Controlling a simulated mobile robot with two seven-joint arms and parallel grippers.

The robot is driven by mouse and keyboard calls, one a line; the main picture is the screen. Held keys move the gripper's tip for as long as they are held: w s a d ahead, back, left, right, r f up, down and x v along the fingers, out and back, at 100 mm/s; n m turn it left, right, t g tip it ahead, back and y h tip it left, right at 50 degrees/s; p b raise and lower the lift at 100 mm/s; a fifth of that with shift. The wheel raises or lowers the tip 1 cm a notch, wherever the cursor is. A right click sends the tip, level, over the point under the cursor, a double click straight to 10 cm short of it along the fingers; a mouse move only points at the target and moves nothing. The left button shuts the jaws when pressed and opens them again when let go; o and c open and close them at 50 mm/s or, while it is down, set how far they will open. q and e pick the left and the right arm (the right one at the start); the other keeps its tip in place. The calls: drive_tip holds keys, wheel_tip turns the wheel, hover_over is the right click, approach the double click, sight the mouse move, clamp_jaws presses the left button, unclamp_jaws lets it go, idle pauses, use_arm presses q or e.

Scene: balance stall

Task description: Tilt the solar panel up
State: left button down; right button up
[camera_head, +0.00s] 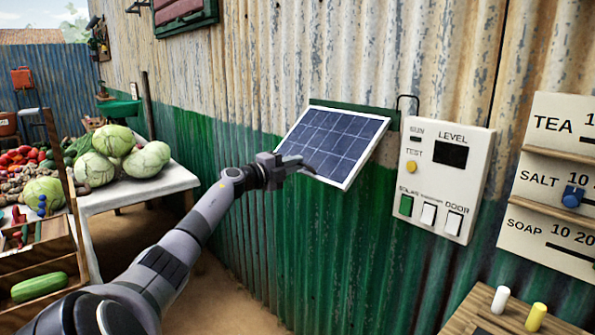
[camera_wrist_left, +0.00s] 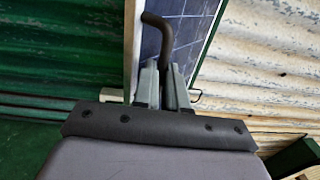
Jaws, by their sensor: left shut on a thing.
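The solar panel (camera_head: 332,138), dark blue with a pale frame, is mounted on the corrugated wall and leans out from it, its lower edge away from the wall. My left gripper (camera_head: 290,164) is at the panel's lower left edge. In the left wrist view the panel (camera_wrist_left: 200,22) is behind the fingers. There the left gripper (camera_wrist_left: 164,72) is shut on a dark bent handle (camera_wrist_left: 162,30) beside the panel's frame. The handle's lower end is hidden between the fingers. My right gripper is in neither view.
A white control box (camera_head: 442,180) with switches is on the wall right of the panel. Price boards (camera_head: 545,180) hang further right, above a wooden table (camera_head: 480,320) with chalks. A white table (camera_head: 160,185) with cabbages stands at the left.

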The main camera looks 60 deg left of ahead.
use_arm(q)
drive_tip(key=r, duration=0.2)
drive_tip(key=shift+s+a+r, duration=0.15)
drive_tip(key=shift+s+r, duration=0.05)
drive_tip(key=shift+r, duration=0.15)
drive_tip(key=c, duration=1.2)
unclamp_jaws()
drive_tip(key=shift+w, duration=0.15)
drive_tip(key=shift+f, duration=0.2)
drive_tip(key=shift+s+d+f+b, duration=0.15)
drive_tip(key=shift+s+d, duration=0.05)
drive_tip(key=shift+s, duration=0.95)
drive_tip(key=shift+s+d+f+b, duration=0.1)
drive_tip(key=shift+s+d, duration=0.05)
drive_tip(key=shift+s, duration=1.05)
drive_tip(key=shift+s+d+f+b, duration=0.15)
drive_tip(key=shift+s+d, duration=0.05)
drive_tip(key=shift+s, duration=0.95)
